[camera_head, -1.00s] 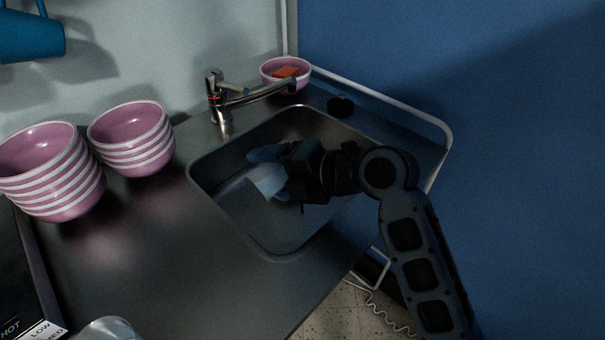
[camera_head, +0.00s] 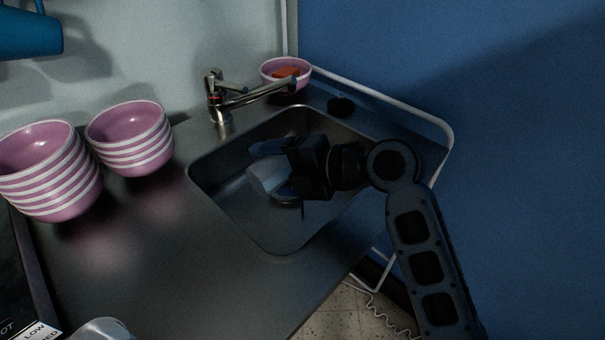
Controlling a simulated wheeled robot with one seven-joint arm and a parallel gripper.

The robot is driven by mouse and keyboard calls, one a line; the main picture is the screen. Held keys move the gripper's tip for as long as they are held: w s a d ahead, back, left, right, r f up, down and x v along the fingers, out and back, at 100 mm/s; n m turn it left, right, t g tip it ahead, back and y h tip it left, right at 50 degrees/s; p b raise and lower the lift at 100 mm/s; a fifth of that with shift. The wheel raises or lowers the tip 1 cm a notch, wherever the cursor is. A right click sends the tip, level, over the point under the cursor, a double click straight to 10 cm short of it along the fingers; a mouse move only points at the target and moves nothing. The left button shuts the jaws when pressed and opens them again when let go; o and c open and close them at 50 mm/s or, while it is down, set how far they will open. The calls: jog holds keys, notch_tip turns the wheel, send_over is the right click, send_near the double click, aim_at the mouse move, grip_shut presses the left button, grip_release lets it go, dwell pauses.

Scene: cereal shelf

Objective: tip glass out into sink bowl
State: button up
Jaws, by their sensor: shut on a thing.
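A metal sink bowl (camera_head: 245,215) is set in the dark counter. My gripper (camera_head: 279,170) reaches over the sink from the right and is shut on a pale, see-through glass (camera_head: 264,178). The glass is tilted, inside the outline of the sink. My gripper and wrist hide part of the glass, so its rim and any contents cannot be made out.
A metal tap (camera_head: 220,100) stands behind the sink, its spout reaching right. A pink bowl with orange things (camera_head: 285,74) sits at the back corner. Two stacks of striped bowls (camera_head: 50,170) (camera_head: 132,138) stand left. A white rail (camera_head: 400,104) edges the right side.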

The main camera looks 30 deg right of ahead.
jog(key=shift+d+r+m+b, duration=0.15)
jog(key=shift+r+m+b, duration=0.15)
jog(key=shift+b, duration=0.1)
dwell(0.4)
